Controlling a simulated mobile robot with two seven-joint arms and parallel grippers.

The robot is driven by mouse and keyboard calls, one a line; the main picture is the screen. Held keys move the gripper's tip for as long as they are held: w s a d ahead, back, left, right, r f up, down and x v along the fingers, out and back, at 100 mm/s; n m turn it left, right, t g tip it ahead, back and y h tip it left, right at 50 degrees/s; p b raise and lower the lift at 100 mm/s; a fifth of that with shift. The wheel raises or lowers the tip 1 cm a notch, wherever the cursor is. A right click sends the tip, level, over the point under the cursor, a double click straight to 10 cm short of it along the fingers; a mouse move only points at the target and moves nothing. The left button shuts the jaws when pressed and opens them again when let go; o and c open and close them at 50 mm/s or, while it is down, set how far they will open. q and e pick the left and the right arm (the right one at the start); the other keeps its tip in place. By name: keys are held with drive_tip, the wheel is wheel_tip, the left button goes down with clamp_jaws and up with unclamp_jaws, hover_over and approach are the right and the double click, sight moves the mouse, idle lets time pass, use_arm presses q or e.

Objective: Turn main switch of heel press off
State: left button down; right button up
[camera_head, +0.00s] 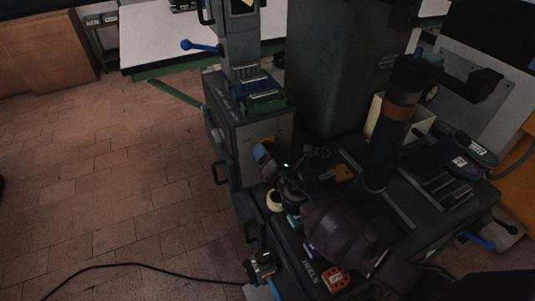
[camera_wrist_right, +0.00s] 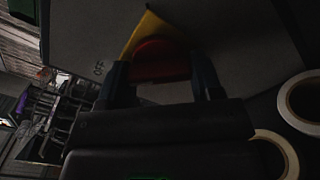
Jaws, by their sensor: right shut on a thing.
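The main switch has a red knob (camera_wrist_right: 160,62) on a yellow plate (camera_wrist_right: 147,30), set in a grey panel in the right wrist view. In the head view, a bit of the yellow plate (camera_head: 268,140) shows on the side of the dark heel press box (camera_head: 225,112). My right gripper (camera_head: 262,152) is at the switch. In the right wrist view its two fingers (camera_wrist_right: 161,78) stand on either side of the red knob, shut on it. The gripper hides most of the switch in the head view. My left gripper is out of view.
Tape rolls (camera_wrist_right: 303,104) lie close to the right gripper. Green and blue items (camera_head: 262,98) sit on the press box. An orange item (camera_head: 335,279) and a yellow item (camera_head: 342,174) lie on the dark worktop. Tiled floor (camera_head: 110,190) is open at left.

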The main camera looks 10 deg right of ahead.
drive_tip(key=o, duration=0.9)
drive_tip(key=s, duration=0.3)
drive_tip(key=s+d, duration=0.1)
drive_tip(key=s, duration=0.3)
drive_tip(key=s+d+p, duration=0.1)
drive_tip(key=s, duration=0.2)
drive_tip(key=shift+s, duration=0.3)
